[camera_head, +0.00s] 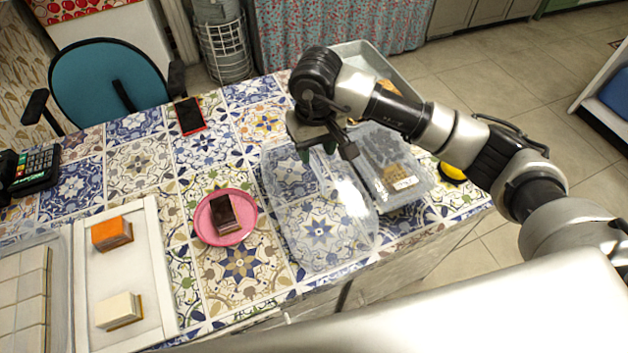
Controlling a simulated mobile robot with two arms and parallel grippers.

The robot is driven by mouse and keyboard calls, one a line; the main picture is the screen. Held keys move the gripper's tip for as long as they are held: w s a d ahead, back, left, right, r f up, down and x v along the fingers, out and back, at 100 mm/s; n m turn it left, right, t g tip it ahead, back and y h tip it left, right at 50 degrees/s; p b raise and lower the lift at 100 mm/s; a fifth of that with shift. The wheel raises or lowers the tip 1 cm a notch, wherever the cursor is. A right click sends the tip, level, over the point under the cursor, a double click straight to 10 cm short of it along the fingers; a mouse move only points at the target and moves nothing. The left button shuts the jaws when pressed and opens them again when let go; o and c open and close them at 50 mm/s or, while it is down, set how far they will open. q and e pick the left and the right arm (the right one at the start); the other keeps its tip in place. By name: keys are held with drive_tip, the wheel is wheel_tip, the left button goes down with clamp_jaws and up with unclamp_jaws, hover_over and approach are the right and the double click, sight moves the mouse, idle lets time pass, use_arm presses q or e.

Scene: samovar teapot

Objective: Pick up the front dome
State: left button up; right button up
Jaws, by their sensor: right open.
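The front dome (330,225) is a clear, see-through cover on the tiled counter, right of the pink plate. The counter's pattern shows through it. My right gripper (327,152) is open over the far part of the dome, with its fingers pointing down. I cannot tell whether the fingers touch the dome. My left gripper is not in view.
A clear-covered tray (412,190) with waffle-like pastries stands right of the dome, and a metal tray (350,50) lies behind. A pink plate (205,230) holds a dark cake slice (224,212). A white tray (155,275) with two cake pieces stands left. The counter's middle left is mostly clear.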

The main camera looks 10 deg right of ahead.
sight(315, 166)
drive_tip(key=shift+f, duration=0.4)
wheel_tip(315, 166, down, 5)
drive_tip(key=shift+a+r+p, duration=0.1)
drive_tip(key=shift+p, duration=1.05)
drive_tip(key=shift+f, duration=0.3)
drive_tip(key=shift+c, duration=0.3)
clamp_jaws()
